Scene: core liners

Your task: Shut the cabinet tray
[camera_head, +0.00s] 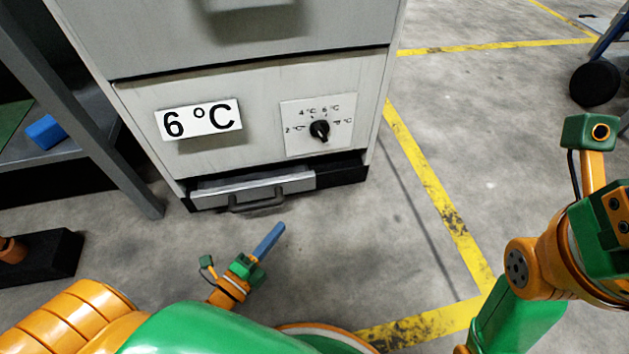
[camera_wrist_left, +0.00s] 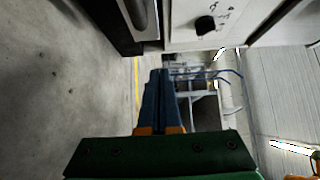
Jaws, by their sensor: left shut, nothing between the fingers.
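The cabinet (camera_head: 260,100) stands ahead, with a "6 °C" label and a dial on its front. The tray (camera_head: 290,184) is a low grey drawer at its foot, with a dark handle (camera_head: 257,206). It seems to stick out a little from the black base; how far is hard to tell. My left gripper (camera_head: 272,236) is shut and empty, low in front of the tray and apart from it. Its blue fingers also show in the left wrist view (camera_wrist_left: 160,85), with the tray at upper left (camera_wrist_left: 143,18). My right arm shows at the right, but its fingers do not.
A grey shelf (camera_head: 75,145) with a blue block (camera_head: 46,132) stands left of the cabinet, its post close by. A black block (camera_head: 50,255) lies at the lower left. A wheeled cart (camera_head: 596,82) is at the far right. The floor before the cabinet is clear.

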